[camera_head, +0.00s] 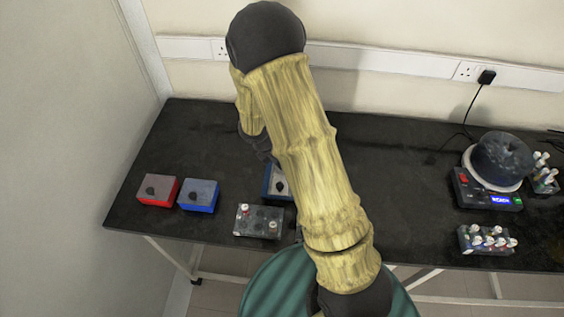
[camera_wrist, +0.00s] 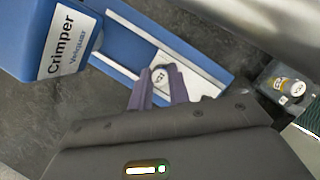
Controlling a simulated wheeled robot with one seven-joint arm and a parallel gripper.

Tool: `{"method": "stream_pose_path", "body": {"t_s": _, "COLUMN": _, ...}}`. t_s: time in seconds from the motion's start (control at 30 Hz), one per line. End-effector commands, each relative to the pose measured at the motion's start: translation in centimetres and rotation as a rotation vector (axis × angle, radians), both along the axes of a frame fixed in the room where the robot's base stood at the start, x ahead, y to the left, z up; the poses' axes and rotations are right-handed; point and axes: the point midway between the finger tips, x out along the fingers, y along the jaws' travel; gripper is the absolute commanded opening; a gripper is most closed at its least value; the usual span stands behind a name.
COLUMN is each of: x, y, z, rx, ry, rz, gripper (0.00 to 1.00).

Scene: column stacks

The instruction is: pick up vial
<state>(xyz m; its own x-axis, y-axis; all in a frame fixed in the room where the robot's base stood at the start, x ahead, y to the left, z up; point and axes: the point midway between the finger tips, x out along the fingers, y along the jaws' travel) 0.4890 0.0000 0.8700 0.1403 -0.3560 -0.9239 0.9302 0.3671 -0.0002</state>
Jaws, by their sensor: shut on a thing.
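My gripper (camera_wrist: 160,80) points down over the white plate (camera_wrist: 205,70) of the blue crimper (camera_wrist: 60,38) in the wrist view. Its fingers are closed around a vial, whose pale marked cap (camera_wrist: 158,75) shows between the fingertips. Whether the vial touches the plate I cannot tell. In the head view my arm covers the gripper and the held vial, and only part of the crimper (camera_head: 267,183) shows. A dark rack (camera_head: 259,222) with a few capped vials stands just in front of the crimper; one cap (camera_wrist: 297,89) shows at the right in the wrist view.
A red box (camera_head: 158,190) and a blue box (camera_head: 199,196) stand left of the crimper. On the right are a round-topped device with a lit display (camera_head: 488,199) and a rack of several vials (camera_head: 487,240). The dark table (camera_head: 400,165) is clear between.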

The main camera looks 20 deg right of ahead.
Motion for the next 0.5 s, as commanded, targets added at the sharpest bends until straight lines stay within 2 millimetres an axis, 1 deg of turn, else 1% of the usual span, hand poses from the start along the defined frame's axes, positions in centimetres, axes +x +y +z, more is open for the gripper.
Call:
{"method": "stream_pose_path", "body": {"t_s": 0.17, "x": 0.0, "y": 0.0, "z": 0.8, "rx": 0.001, "ry": -0.002, "rz": -0.001, "gripper": 0.00}}
{"method": "stream_pose_path", "body": {"t_s": 0.27, "x": 0.1, "y": -0.1, "z": 2.2, "rx": 0.002, "ry": -0.004, "rz": -0.003, "gripper": 0.00}}
{"method": "stream_pose_path", "body": {"t_s": 0.37, "x": 0.1, "y": 0.0, "z": 4.1, "rx": 0.002, "ry": -0.006, "rz": -0.004, "gripper": 0.00}}
{"method": "stream_pose_path", "body": {"t_s": 0.5, "x": 0.1, "y": 0.0, "z": 7.6, "rx": 0.002, "ry": -0.008, "rz": -0.003, "gripper": 0.00}}
